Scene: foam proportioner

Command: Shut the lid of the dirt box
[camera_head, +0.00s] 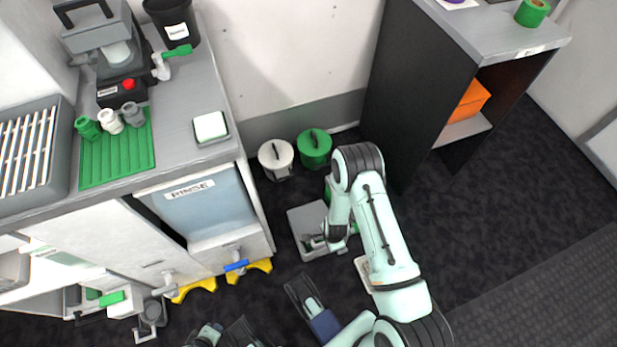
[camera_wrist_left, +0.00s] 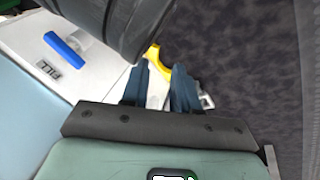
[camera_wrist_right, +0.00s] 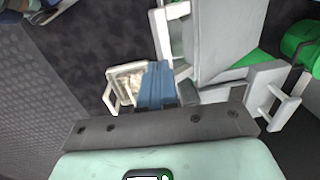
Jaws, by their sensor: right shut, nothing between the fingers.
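A small open pale box (camera_wrist_right: 126,88) with beige contents is beside my right fingers in the right wrist view. A larger light grey body (camera_wrist_right: 222,45) with green parts stands just beyond them. I cannot tell for certain which part is the dirt box or its lid. In the head view a grey unit (camera_head: 308,222) is on the floor, partly hidden by my right arm. My right gripper (camera_wrist_right: 156,72) is shut and empty, close to both; contact is unclear. My left gripper (camera_wrist_left: 166,72) is open and empty, away from the unit, near a yellow foot.
A white-lidded bin (camera_head: 276,156) and a green-lidded bin (camera_head: 314,147) stand by the wall behind the unit. The rinse cabinet (camera_head: 205,205) with yellow feet (camera_head: 249,270) is at left. A dark shelf (camera_head: 415,90) is at right. Dark floor (camera_head: 490,190) lies open at right.

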